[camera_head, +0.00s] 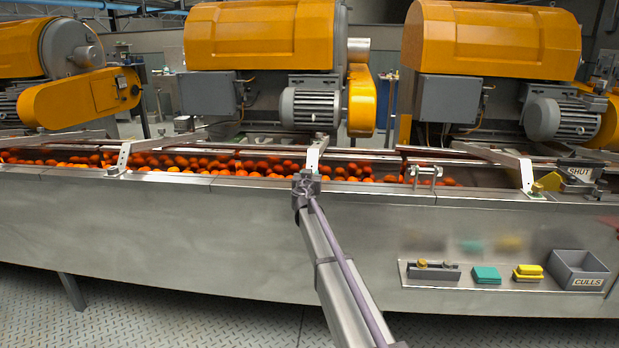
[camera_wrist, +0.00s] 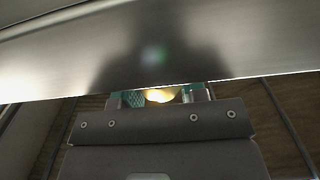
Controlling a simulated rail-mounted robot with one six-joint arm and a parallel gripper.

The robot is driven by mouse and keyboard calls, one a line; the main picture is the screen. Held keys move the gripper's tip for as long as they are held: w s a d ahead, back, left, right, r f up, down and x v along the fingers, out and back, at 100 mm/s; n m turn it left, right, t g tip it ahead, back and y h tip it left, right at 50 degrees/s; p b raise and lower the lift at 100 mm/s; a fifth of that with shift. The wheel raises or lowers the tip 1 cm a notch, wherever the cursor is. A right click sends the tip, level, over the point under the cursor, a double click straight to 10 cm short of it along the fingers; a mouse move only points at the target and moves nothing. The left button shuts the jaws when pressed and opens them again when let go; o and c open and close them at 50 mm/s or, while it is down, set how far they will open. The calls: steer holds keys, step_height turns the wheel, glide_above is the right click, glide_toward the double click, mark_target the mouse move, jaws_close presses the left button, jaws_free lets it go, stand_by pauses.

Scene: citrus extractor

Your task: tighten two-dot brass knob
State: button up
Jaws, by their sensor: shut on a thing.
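In the wrist view, my gripper (camera_wrist: 160,98) has its green-padded fingers shut on a rounded, shiny brass knob (camera_wrist: 160,96). Only part of the knob shows between the pads, and no dots can be made out on it. A broad steel face crosses the picture just beyond the fingers. In the head view, the end of my arm is at the trough's front edge, by the lower end of the middle pale bar (camera_head: 313,155). The fingers and the held knob cannot be made out there.
The trough (camera_head: 230,188) carries many oranges. A small bracket (camera_head: 425,173) stands on its rim to the right, with a SHUT sign (camera_head: 578,171) further right. A shelf below holds a grey block with brass knobs (camera_head: 433,271), teal and yellow pads, and a CULLS bin (camera_head: 579,271).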

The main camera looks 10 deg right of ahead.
steer(key=o, duration=0.9)
steer(key=shift+o, duration=0.2)
steer(key=v, duration=1)
steer(key=shift+s+a, duration=0.15)
steer(key=shift+s, duration=0.2)
